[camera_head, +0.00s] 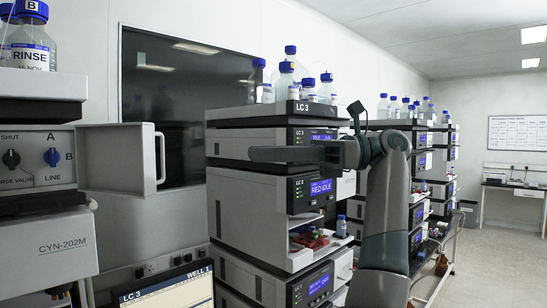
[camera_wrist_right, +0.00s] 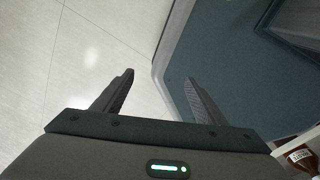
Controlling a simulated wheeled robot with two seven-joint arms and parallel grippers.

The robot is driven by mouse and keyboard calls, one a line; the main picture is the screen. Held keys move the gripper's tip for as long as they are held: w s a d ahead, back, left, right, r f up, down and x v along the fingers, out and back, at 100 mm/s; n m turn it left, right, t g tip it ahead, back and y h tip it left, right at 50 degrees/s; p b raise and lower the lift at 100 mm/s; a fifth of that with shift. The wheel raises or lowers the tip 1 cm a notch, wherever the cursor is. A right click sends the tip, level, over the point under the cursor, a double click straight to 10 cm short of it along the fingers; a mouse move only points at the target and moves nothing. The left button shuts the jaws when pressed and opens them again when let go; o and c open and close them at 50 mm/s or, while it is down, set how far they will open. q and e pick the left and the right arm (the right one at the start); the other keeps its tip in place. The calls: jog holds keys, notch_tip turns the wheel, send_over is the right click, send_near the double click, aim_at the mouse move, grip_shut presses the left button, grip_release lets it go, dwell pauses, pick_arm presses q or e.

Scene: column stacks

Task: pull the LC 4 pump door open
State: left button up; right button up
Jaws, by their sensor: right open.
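A pale door panel (camera_head: 117,157) with a loop handle (camera_head: 160,158) stands swung out from the pump unit (camera_head: 48,160) on the left stack, baring its valve knobs. No LC number shows on this stack, so I cannot tell for sure that it is LC 4. My left gripper (camera_head: 255,154) is seen side-on in front of the LC 3 stack, pointing left. It is apart from the handle, to its right, and its finger gap is hidden. My right gripper (camera_wrist_right: 160,76) is open and empty in the right wrist view.
The LC 3 stack (camera_head: 232,196) stands in the middle, with blue-capped bottles (camera_head: 285,82) on top. A screen (camera_head: 165,292) marked LC 3, WELL 1 is at the bottom. More stacks (camera_head: 444,140) recede at right. Pale floor (camera_wrist_right: 70,60) shows beyond my right gripper.

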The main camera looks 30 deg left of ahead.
pick_arm(q)
jog(key=shift+s+a, duration=0.2)
grip_shut()
jog(key=s+a+m+t+y+b, duration=0.1)
jog(key=s+m+t+y+b, duration=0.2)
jog(key=m, duration=1.8)
jog(key=s+t+b, duration=0.2)
jog(key=s, duration=0.3)
jog(key=shift+s+m+b, duration=0.3)
jog(key=shift+s, duration=0.1)
pick_arm(e)
jog(key=f, duration=0.3)
jog(key=a+f, duration=0.1)
jog(key=f, duration=0.1)
jog(key=shift+f, duration=0.25)
jog(key=shift+d, duration=0.2)
